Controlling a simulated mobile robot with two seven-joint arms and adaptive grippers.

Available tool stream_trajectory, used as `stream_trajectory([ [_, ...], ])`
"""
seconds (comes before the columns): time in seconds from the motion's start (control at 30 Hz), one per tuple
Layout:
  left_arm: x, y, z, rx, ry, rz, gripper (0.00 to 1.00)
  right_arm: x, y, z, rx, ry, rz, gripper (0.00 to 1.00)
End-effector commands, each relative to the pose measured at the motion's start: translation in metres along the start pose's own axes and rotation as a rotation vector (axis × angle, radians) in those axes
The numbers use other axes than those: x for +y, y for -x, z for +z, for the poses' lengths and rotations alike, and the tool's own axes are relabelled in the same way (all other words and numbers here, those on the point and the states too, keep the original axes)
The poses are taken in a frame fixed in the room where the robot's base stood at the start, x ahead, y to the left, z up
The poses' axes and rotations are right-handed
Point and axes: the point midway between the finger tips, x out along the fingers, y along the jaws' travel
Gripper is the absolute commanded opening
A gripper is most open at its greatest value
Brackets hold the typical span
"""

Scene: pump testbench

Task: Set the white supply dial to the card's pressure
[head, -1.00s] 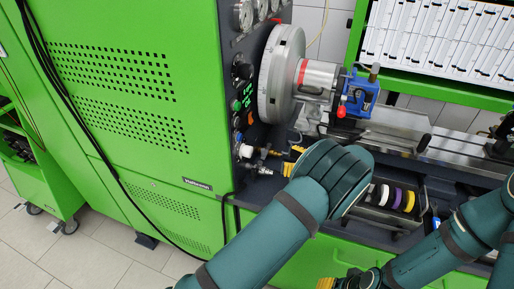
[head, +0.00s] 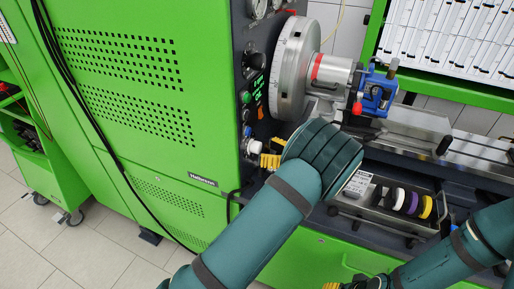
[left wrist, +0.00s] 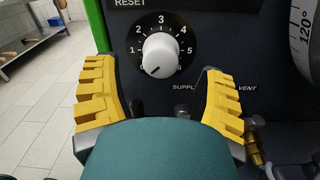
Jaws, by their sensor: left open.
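The white supply dial (left wrist: 160,54) sits on a dark panel in the left wrist view, with a scale around it. Its pointer line is at the lower left, near the scale's low end. In the head view the dial (head: 254,147) is small, on the panel's lower part. My left gripper (left wrist: 157,72) is open, its yellow fingers to either side of and below the dial, with no contact visible. It also shows in the head view (head: 270,161). My right gripper (head: 331,286) is mostly cut off at the bottom edge.
A SUPPLY label and a fitting (left wrist: 253,150) are at the dial's lower right. The chuck (head: 291,68) and blue clamp (head: 376,92) stand right of the panel. A tray (head: 383,212) holds coloured rings. The green cabinet (head: 130,90) fills the left.

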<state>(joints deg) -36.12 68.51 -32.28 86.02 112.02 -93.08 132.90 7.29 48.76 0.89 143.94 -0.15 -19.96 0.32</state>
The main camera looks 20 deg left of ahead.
Motion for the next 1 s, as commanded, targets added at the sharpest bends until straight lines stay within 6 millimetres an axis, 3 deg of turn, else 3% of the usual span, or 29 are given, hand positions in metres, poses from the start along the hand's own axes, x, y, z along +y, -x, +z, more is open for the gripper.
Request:
stream_trajectory([
  [0.23,0.0,-0.03,0.0,0.0,0.0,0.001,0.7,0.0,0.0,0.0,0.0,0.0,0.0,0.47],
  [0.63,0.0,-0.037,0.0,0.001,0.0,-0.001,0.7,0.0,0.0,0.0,0.0,0.0,0.0,0.47],
  [0.67,0.0,-0.037,0.0,0.001,0.0,-0.001,0.65,0.0,0.0,0.0,0.0,0.0,0.0,0.47],
  [0.83,0.0,-0.036,0.0,0.001,0.0,0.0,0.05,0.0,0.0,0.0,0.0,0.0,0.0,0.47],
  [1.0,0.0,-0.036,-0.001,0.001,-0.002,0.0,0.01,0.0,0.0,0.0,0.0,0.0,0.0,0.47],
])
